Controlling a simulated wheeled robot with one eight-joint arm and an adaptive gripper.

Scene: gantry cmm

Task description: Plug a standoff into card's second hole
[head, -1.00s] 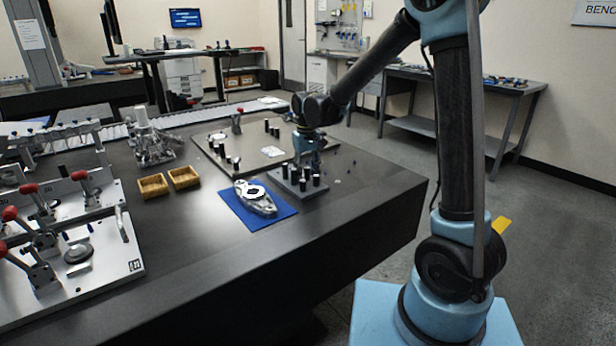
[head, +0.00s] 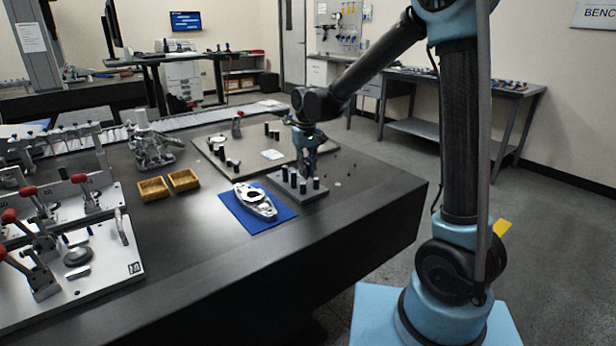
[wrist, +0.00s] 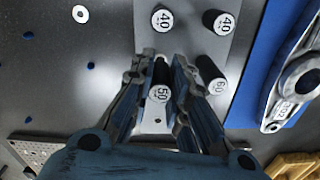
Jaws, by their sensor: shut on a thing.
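My gripper (wrist: 160,68) is shut on a black standoff with a white top marked 50 (wrist: 159,94), seen between the fingers in the wrist view. In the head view my gripper (head: 308,168) is over the grey standoff block (head: 303,193). I cannot tell whether the held standoff still touches the block. Other standoffs on the block are marked 40 (wrist: 162,20), 40 (wrist: 223,24) and 60 (wrist: 218,86). A small white card (head: 272,154) lies on the large plate behind, but its print and any holes are too small to make out.
The large plate (head: 222,148) carries several black posts. Two wooden trays (head: 153,189) and a fixture with red-handled clamps (head: 110,270) are to the left.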

